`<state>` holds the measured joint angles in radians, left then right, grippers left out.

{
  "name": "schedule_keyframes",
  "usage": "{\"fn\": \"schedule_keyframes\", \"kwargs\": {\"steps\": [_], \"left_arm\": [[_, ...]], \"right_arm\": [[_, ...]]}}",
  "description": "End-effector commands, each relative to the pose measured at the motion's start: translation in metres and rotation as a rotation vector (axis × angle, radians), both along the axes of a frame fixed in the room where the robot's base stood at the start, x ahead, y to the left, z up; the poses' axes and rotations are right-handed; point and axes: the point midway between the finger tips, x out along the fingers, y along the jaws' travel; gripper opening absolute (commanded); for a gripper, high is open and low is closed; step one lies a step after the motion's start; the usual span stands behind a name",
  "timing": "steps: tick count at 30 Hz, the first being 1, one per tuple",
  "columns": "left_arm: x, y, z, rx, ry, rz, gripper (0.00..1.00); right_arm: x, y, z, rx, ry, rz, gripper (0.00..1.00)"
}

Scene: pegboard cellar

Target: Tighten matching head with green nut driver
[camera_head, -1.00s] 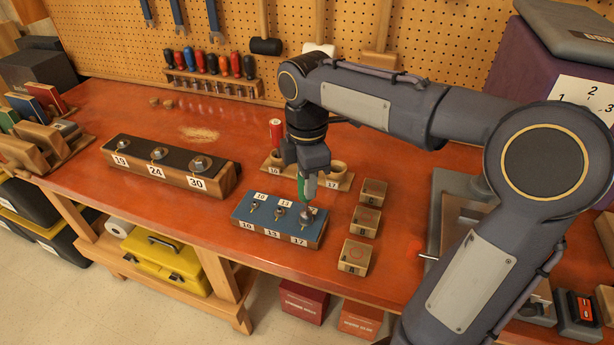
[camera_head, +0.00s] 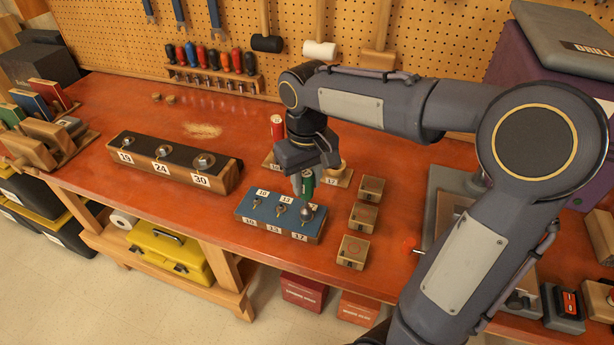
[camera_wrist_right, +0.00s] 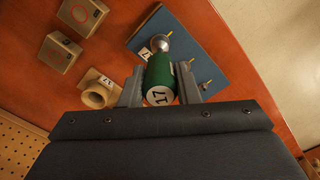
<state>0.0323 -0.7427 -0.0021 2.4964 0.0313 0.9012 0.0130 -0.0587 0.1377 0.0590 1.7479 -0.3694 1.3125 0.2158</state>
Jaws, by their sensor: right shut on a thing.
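The green nut driver (camera_head: 307,183) has a white cap end marked 17 in the right wrist view (camera_wrist_right: 160,70). My right gripper (camera_wrist_right: 160,88) is shut around its handle, one finger on each side. The driver points down at the blue block (camera_head: 252,211), with its silver socket end (camera_head: 307,213) at the position labelled 17. The socket hides the head there, so I cannot tell how far it is seated. Two other heads, at 10 (camera_head: 257,202) and 13 (camera_head: 281,209), stand uncovered on the block. My left gripper is not in view.
A wooden holder (camera_head: 345,181) with a red driver (camera_head: 277,127) stands behind the block. Several small wooden boxes (camera_head: 354,251) stand to its right. A long block labelled 19, 24 and 30 (camera_head: 172,172) lies left. The bench between is clear.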

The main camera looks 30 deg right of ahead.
Motion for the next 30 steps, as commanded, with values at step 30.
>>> {"fn": "schedule_keyframes", "kwargs": {"steps": [30], "left_arm": [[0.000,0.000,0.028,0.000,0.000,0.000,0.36]], "right_arm": [[-0.001,0.000,0.026,0.000,0.002,0.061,0.00]]}}
